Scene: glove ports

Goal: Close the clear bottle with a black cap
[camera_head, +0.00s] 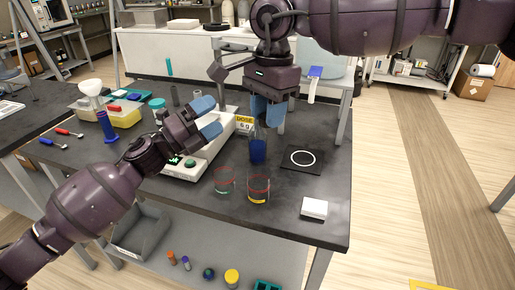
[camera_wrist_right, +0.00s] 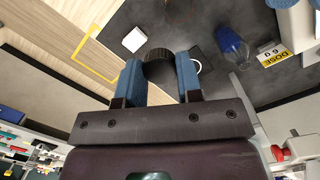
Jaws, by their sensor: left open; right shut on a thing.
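The clear bottle (camera_head: 258,150) with dark blue liquid stands open-topped on the bench in the head view, partly behind my right gripper's fingers. It also shows in the right wrist view (camera_wrist_right: 232,45), right of the fingers and apart from them. My right gripper (camera_head: 268,112) points down and is shut on the black cap (camera_wrist_right: 158,66), which sits between its blue fingers. The cap is hidden by the fingers in the head view. My left gripper (camera_head: 209,118) is open and empty, left of the bottle, its fingers apart and facing it.
Two glass beakers stand in front of the bottle: one reddish (camera_head: 224,181), one with yellow liquid (camera_head: 258,188). A black mat with a white ring (camera_head: 303,159) lies to the right, a white box (camera_head: 314,208) nearer the edge. A DOSE sign (camera_head: 245,124) stands behind.

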